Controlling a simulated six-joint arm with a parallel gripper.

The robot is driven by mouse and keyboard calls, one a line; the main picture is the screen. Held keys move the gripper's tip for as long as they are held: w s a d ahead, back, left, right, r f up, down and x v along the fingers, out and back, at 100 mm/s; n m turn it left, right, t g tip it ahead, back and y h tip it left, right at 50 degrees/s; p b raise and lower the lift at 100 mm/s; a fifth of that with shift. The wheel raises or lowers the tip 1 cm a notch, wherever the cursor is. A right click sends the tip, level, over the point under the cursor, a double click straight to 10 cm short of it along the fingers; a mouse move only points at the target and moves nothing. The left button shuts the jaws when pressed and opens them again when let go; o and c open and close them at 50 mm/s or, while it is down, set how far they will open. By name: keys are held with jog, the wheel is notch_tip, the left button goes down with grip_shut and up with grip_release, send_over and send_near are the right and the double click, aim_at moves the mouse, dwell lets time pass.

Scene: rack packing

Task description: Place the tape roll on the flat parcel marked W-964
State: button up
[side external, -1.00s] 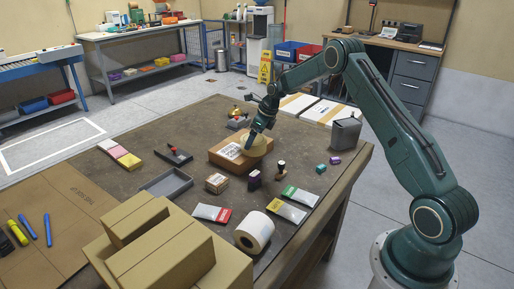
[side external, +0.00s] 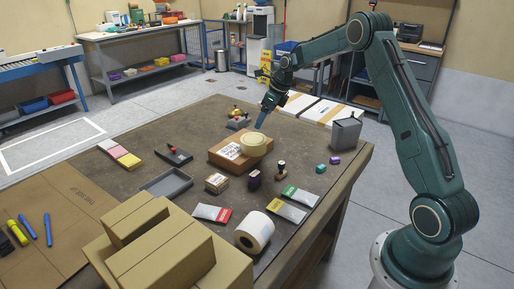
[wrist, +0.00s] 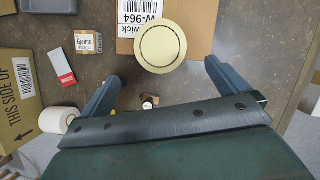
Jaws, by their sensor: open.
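The tape roll (side external: 254,144), a cream disc, lies flat on top of the brown flat parcel (side external: 226,160). In the wrist view the tape roll (wrist: 160,47) rests on the parcel (wrist: 202,14), whose white label reads W-964. The roll partly covers the label's edge. My gripper (side external: 262,122) is above and behind the roll in the side view, apart from it. In the wrist view my gripper (wrist: 158,80) has its fingers spread wide with nothing between them, and the roll lies beyond the fingertips.
Around the parcel on the table (side external: 120,188) are a small labelled box (side external: 216,183), a grey tray (side external: 166,184), a white roll (side external: 254,232) and a stamp (side external: 281,170). A grey bin (side external: 345,133) and flat white-topped boxes (side external: 318,110) stand behind. Large cartons (side external: 170,258) fill the front.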

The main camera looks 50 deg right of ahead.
dwell(0.4)
jog(key=s+a+r+n+h, duration=0.1)
jog(key=s+a+r+n, duration=1.5)
jog(key=a+r, duration=0.1)
jog(key=s+a+n, duration=0.3)
jog(key=s+n, duration=0.5)
jog(key=s, duration=0.3)
jog(key=s+a+f+n+t, duration=0.1)
jog(key=s+a+n, duration=0.3)
jog(key=s+n, duration=0.4)
jog(key=s, duration=0.3)
jog(key=shift+f, duration=0.2)
